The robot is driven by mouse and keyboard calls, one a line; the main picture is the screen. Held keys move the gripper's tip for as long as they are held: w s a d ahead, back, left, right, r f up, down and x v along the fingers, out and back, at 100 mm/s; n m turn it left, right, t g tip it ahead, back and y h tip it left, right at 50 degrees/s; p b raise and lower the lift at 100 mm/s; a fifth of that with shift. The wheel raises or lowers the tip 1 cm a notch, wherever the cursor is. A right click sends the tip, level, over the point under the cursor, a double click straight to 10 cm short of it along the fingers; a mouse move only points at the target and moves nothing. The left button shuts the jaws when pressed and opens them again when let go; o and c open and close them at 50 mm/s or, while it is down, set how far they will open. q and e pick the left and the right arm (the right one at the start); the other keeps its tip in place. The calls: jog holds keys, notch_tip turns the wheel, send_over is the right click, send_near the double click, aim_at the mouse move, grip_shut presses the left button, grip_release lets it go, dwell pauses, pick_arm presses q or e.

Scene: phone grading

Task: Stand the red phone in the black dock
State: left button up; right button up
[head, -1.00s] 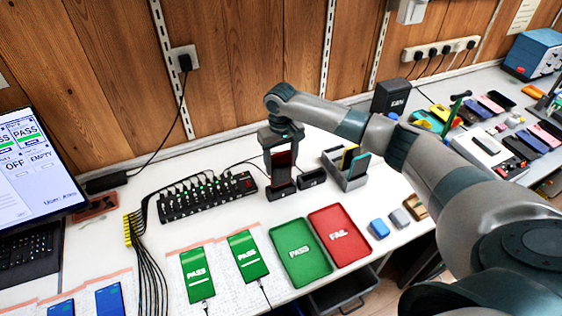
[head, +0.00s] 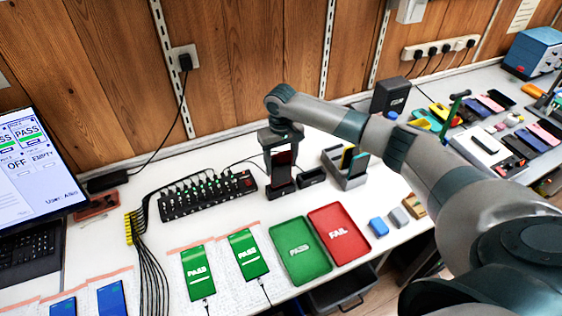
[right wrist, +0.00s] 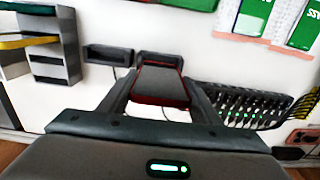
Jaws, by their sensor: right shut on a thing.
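The red phone (head: 283,158) is upright, its dark face with a red edge showing below my right gripper (head: 281,143). The gripper is shut on it, and in the right wrist view the phone (right wrist: 160,86) lies between the two fingers. The phone's lower end is at the black dock (head: 280,191), which also shows beyond the phone in the right wrist view (right wrist: 160,59). I cannot tell whether the phone rests fully in the dock. My left gripper is not in view.
A second black dock (head: 312,177) stands just right of the first. A grey rack (head: 352,182) with phones is further right, and a black charging hub (head: 205,197) is to the left. Green (head: 298,251) and red (head: 340,235) trays lie in front.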

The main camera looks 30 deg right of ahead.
aim_at(281, 153)
jog(key=shift+f, duration=0.75)
dwell(0.4)
jog(key=shift+f, duration=0.3)
jog(key=shift+f, duration=0.7)
dwell(0.5)
jog(key=o, duration=1.3)
jog(key=shift+c, duration=0.2)
jog(key=shift+r+p, duration=3.5)
jog(key=shift+p, duration=0.6)
jog(key=shift+s+f, duration=0.1)
